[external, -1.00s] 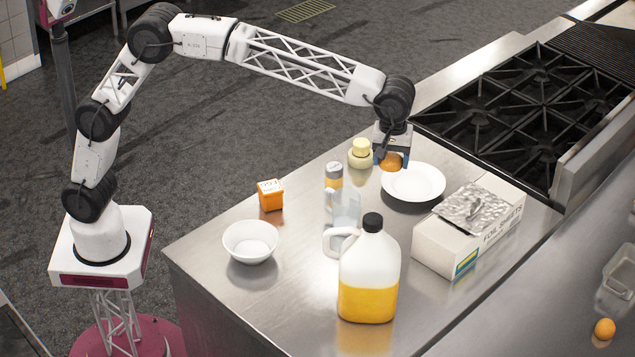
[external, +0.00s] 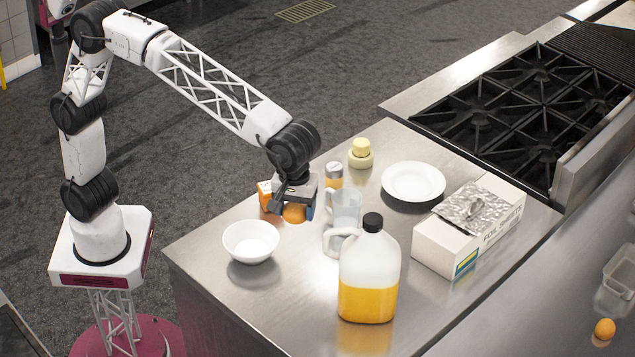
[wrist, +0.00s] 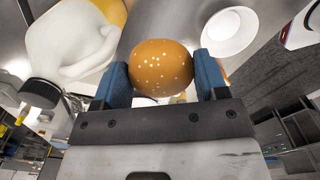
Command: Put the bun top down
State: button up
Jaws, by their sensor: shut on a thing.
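The bun top (external: 294,213) is round, golden brown and, in the wrist view (wrist: 161,68), dotted with pale seeds. My gripper (external: 296,206) is shut on it, with one blue finger on each side in the wrist view (wrist: 161,76). In the external view, the bun top is between the white bowl and the clear measuring jug, just in front of the orange box. It seems held above the steel counter (external: 225,310), but I cannot tell the exact gap. Part of the bun top is hidden by my gripper.
A white bowl (external: 251,238), an orange box (external: 265,194), a clear jug (external: 346,205) and a large juice bottle (external: 369,268) stand close by. A white plate (external: 413,180) is empty. A foil box (external: 468,230) is at the right. The counter's front left is clear.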

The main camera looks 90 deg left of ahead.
jog(key=s+d, duration=0.2)
jog(key=s, duration=0.1)
send_over(285, 307)
notch_tip(285, 307, down, 18)
jog(key=shift+f, duration=0.15)
jog(key=shift+f, duration=0.1)
jog(key=shift+f, duration=3)
jog(key=shift+f, duration=1.9)
jog(key=shift+f, duration=0.15)
